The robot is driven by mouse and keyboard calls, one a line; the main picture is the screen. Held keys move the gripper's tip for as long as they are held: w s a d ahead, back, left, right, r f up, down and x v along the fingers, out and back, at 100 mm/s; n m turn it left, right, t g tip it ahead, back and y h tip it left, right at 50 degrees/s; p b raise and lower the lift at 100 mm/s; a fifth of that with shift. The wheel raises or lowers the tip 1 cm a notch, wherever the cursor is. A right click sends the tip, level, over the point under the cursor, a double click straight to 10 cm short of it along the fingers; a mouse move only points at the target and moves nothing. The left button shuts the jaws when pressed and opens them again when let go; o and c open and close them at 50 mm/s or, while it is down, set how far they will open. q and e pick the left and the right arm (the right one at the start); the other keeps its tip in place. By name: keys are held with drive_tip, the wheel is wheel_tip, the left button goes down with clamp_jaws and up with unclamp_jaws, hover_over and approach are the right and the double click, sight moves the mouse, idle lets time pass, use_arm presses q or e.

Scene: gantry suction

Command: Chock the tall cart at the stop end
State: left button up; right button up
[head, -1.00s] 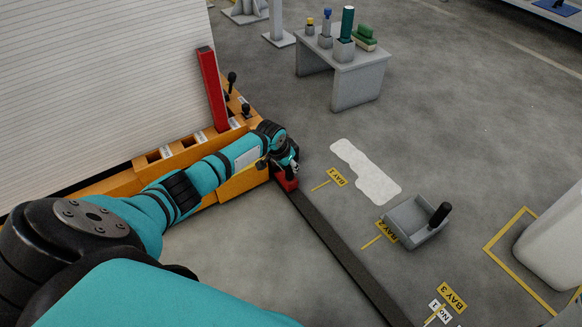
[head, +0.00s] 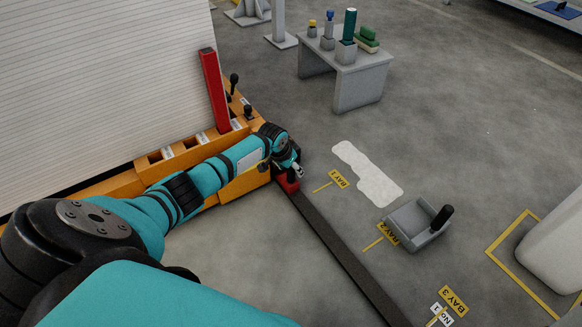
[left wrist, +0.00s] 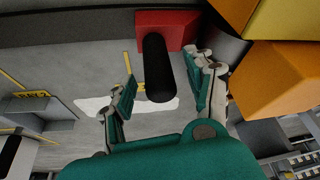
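A red block (head: 288,184) sits at the far end of a dark floor rail (head: 335,245), against the orange base. In the left wrist view the red block (left wrist: 180,28) carries a black upright handle (left wrist: 158,75). My left gripper (head: 291,170) is over the block. In the left wrist view its fingers (left wrist: 160,88) are open on both sides of the handle, with gaps showing. A tall white ribbed panel (head: 90,80) stands by the orange base (head: 125,185); I cannot tell whether this is the tall cart. My right gripper is out of view.
A grey tray-like piece (head: 408,226) with a black handle lies near the BAY 2 sign (head: 388,233). A grey table (head: 365,75) holds several small items. A red post (head: 215,90) and levers stand on the orange base. A white patch (head: 368,175) marks the open floor.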

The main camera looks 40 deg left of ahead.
use_arm(q)
drive_tip(key=shift+s, duration=0.1)
drive_tip(key=v, duration=1.2)
